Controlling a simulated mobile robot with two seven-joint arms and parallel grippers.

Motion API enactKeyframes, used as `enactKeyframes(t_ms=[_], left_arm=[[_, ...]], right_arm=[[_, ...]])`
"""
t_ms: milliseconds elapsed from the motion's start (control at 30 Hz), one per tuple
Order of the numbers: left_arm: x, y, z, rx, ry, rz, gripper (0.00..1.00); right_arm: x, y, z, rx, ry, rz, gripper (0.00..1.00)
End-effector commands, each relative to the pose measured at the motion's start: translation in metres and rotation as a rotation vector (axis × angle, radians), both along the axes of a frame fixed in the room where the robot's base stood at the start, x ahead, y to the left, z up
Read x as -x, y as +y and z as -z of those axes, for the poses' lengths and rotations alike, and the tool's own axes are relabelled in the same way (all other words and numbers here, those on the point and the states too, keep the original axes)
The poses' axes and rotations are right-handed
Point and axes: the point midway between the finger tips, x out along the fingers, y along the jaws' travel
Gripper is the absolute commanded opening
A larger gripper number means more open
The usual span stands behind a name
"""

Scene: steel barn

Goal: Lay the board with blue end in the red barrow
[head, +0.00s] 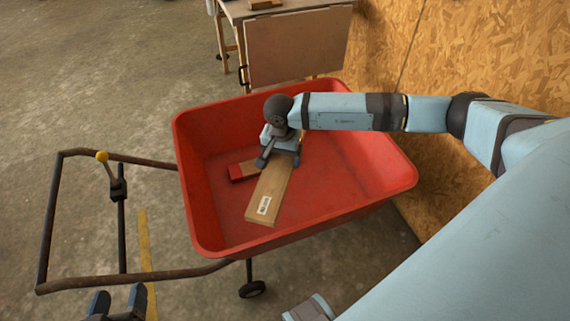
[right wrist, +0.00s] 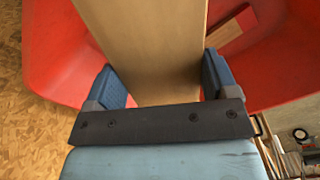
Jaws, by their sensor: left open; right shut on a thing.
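The red barrow (head: 345,208) stands in the middle of the head view. A plain wooden board with a white label (head: 270,190) is inside or just above its tray; I cannot tell whether it touches the floor. No blue end shows on it. My right gripper (head: 281,150) is shut on this board, which also runs up between its fingers in the right wrist view (right wrist: 155,45). A second board with a red end (head: 242,171) lies in the tray, partly behind the held board. My left gripper (head: 118,306) is open and empty at the bottom left, outside the barrow.
A workbench (head: 297,42) stands behind the barrow. A chipboard wall (head: 490,50) closes the right side. The concrete floor at the left is clear.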

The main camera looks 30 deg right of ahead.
Motion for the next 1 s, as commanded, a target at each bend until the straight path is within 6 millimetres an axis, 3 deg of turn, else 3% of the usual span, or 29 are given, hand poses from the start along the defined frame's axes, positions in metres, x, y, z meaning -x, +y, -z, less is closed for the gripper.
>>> enactKeyframes(t_ms=[33, 200, 400, 733, 900, 1000], left_arm=[[-0.001, -0.003, 0.023, 0.016, -0.021, 0.01, 0.67], [0.001, -0.013, 0.039, 0.069, -0.076, 0.042, 0.67], [0.005, -0.021, 0.05, 0.116, -0.126, 0.075, 0.67], [0.01, -0.026, 0.057, 0.135, -0.133, 0.102, 0.67], [0.009, -0.026, 0.077, 0.101, -0.094, 0.12, 0.67], [0.004, -0.023, 0.078, 0.065, -0.142, 0.126, 0.67]], right_arm=[[-0.008, -0.006, 0.032, 0.001, -0.005, 0.057, 0.46], [-0.028, -0.024, 0.075, -0.003, -0.012, 0.251, 0.46], [-0.045, -0.039, 0.109, -0.012, -0.017, 0.436, 0.46], [-0.054, -0.048, 0.136, -0.017, -0.017, 0.543, 0.46], [-0.054, -0.048, 0.181, -0.016, -0.014, 0.543, 0.46], [-0.054, -0.048, 0.208, -0.015, -0.015, 0.542, 0.46]])
